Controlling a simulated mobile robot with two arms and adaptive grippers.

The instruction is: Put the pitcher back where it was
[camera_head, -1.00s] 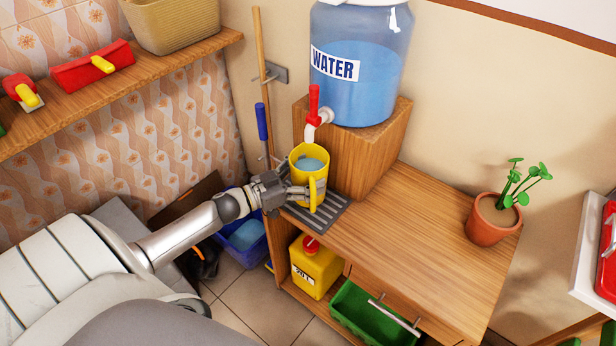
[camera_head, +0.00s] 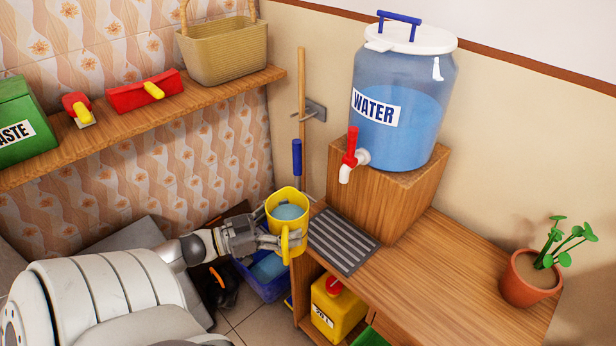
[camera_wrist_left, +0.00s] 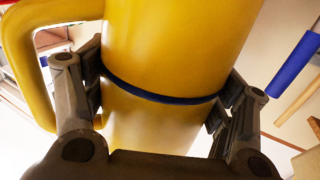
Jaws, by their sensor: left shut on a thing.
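The yellow pitcher (camera_head: 287,217) has blue water inside and stands upright in my left gripper (camera_head: 270,238). The gripper's fingers close around its body from the left. In the left wrist view the pitcher (camera_wrist_left: 170,60) fills the middle, with a dark band around it and its handle at the left. The left gripper (camera_wrist_left: 160,100) has a finger on each side of it. The pitcher is in the air, just left of the grey drip tray (camera_head: 342,240) and the cabinet's edge. My right gripper is not in view.
The water dispenser (camera_head: 405,95), with a red tap (camera_head: 350,148), stands on a wooden block (camera_head: 385,195). A wall shelf (camera_head: 150,120) holds a basket (camera_head: 222,50), red tools and a green box (camera_head: 22,125). A potted plant (camera_head: 530,280) stands at the right. A blue bin (camera_head: 262,280) is on the floor below.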

